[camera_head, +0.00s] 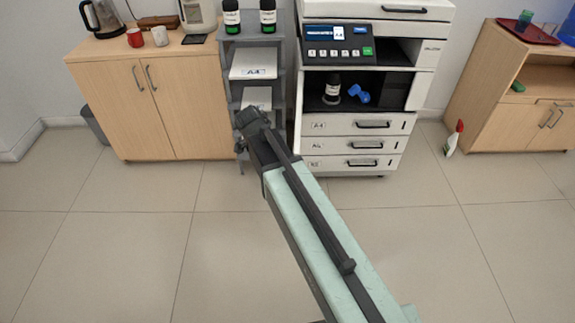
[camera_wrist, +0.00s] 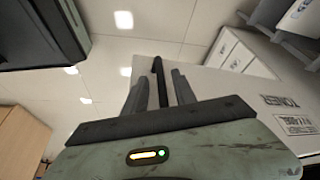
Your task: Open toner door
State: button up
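The white copier (camera_head: 428,62) stands at the back centre. Its middle compartment is open to view, dark inside. A thin white panel edge, likely the toner door (camera_head: 298,104), shows at the compartment's left side. In the wrist view, a white panel lettered TONER (camera_wrist: 225,85) lies to the right of the fingers, with its lettering turned. A dark bar handle (camera_wrist: 157,66) shows between the fingertips. My gripper (camera_head: 250,120) is at the copier's left, in front of the grey shelf. In the wrist view its fingers (camera_wrist: 158,78) are apart; I cannot tell whether they touch the handle.
Paper trays (camera_head: 335,145) are below. The grey shelf (camera_head: 283,100) and wooden cabinet (camera_head: 165,100) stand left. A spray bottle (camera_head: 453,138) is on the floor right. The front floor is clear.

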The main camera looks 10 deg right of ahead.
jog(key=p+v, duration=0.7)
jog(key=shift+r, duration=0.35)
jog(key=shift+a, duration=0.15)
